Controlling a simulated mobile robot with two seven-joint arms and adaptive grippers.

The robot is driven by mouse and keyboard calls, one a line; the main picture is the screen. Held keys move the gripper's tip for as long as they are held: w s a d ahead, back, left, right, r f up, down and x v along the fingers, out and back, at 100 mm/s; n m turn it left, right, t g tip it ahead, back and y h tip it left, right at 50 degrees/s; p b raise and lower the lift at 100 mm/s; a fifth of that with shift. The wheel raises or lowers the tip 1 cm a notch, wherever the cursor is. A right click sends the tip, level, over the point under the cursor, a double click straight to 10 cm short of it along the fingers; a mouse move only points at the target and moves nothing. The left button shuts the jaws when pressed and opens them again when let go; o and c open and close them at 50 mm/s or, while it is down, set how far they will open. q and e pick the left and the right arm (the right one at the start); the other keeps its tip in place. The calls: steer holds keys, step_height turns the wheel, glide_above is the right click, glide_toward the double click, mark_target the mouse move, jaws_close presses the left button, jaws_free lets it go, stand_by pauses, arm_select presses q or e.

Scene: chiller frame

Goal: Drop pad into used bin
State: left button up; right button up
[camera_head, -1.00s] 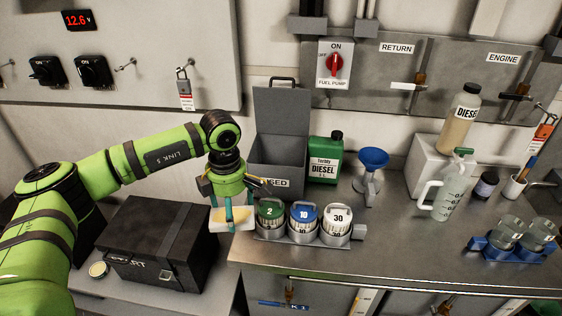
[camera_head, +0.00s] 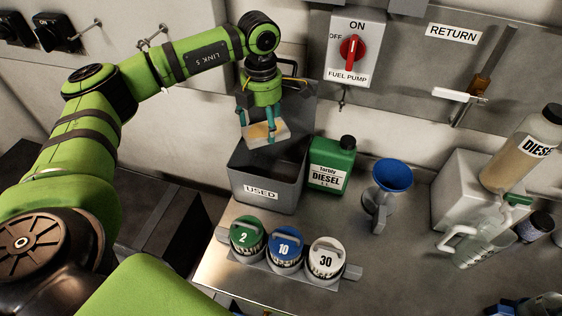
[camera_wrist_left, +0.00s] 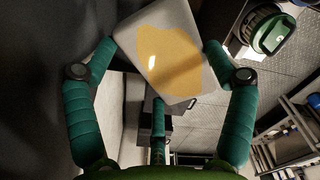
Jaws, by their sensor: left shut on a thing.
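The pad (camera_head: 266,133) is a white square with a yellow-brown stain. My left gripper (camera_head: 257,128) is shut on it and holds it above the open top of the used bin. In the left wrist view the pad (camera_wrist_left: 162,50) sits between the teal fingers (camera_wrist_left: 160,62). The used bin (camera_head: 264,194) is a grey open box labelled USED, with its lid raised behind the gripper. The bin's floor is mostly dark and hidden. My right gripper is not in view.
A green diesel can (camera_head: 331,166) stands right of the bin, close to it. A blue funnel (camera_head: 391,176) stands further right. Three lidded jars, with green, blue (camera_head: 285,250) and white lids, stand in a holder in front. The fuel pump switch (camera_head: 352,48) is on the wall behind.

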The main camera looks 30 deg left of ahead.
arm_select(q)
steer(key=shift+s+f+b, duration=0.3)
steer(key=shift+f+b, duration=0.1)
steer(key=shift+f, duration=0.1)
steer(key=shift+s+f+b, duration=0.25)
steer(key=shift+f+b, duration=0.1)
steer(key=shift+f, duration=0.15)
steer(key=f+b, duration=0.2)
steer(key=f, duration=0.1)
steer(key=shift+w, duration=0.2)
steer(key=shift+f, duration=0.3)
steer(key=o, duration=1)
steer(key=shift+o, duration=0.6)
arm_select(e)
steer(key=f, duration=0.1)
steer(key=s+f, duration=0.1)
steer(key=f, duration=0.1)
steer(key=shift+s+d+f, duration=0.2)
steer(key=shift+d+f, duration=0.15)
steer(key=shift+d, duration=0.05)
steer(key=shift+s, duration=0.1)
